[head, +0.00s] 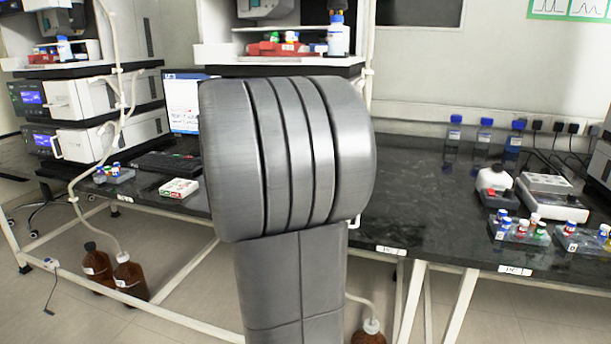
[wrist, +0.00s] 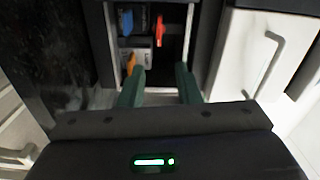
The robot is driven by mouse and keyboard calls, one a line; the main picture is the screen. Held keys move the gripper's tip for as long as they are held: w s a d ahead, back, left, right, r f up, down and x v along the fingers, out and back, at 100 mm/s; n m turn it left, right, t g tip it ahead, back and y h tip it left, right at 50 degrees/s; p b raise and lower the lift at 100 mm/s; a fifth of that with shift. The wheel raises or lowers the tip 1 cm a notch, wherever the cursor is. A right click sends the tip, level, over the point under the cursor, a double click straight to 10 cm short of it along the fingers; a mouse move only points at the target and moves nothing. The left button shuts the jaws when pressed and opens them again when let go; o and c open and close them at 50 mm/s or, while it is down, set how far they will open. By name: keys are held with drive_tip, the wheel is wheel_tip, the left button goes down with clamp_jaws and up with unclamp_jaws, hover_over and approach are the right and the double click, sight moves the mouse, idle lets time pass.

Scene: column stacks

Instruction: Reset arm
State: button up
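My gripper (wrist: 158,72) shows in the wrist view, with two dark green fingers set well apart and nothing held between them. Beyond the fingertips is an open compartment of an instrument, with a red part (wrist: 158,32), a blue part (wrist: 126,22) and an orange part (wrist: 131,64) inside. I cannot tell the exact distance from the fingertips to it. In the head view, my own grey arm link fills the middle, and the gripper is hidden.
A dark bench (head: 420,190) runs across the head view. Instrument stacks (head: 110,110) stand left. Vial racks (head: 520,232), a white device (head: 552,198) and blue-capped bottles (head: 484,140) are at right. Brown bottles (head: 130,278) stand on the floor. The bench just right of my arm is clear.

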drive_tip(key=shift+s+a, duration=0.25)
drive_tip(key=shift+s, duration=0.45)
drive_tip(key=shift+w, duration=0.15)
drive_tip(key=b+x, duration=0.1)
drive_tip(key=x, duration=1.2)
drive_tip(key=shift+w+d+f+b, duration=0.1)
drive_tip(key=shift+w+d+b, duration=0.05)
drive_tip(key=shift+w+b, duration=0.2)
drive_tip(key=shift+s, duration=0.1)
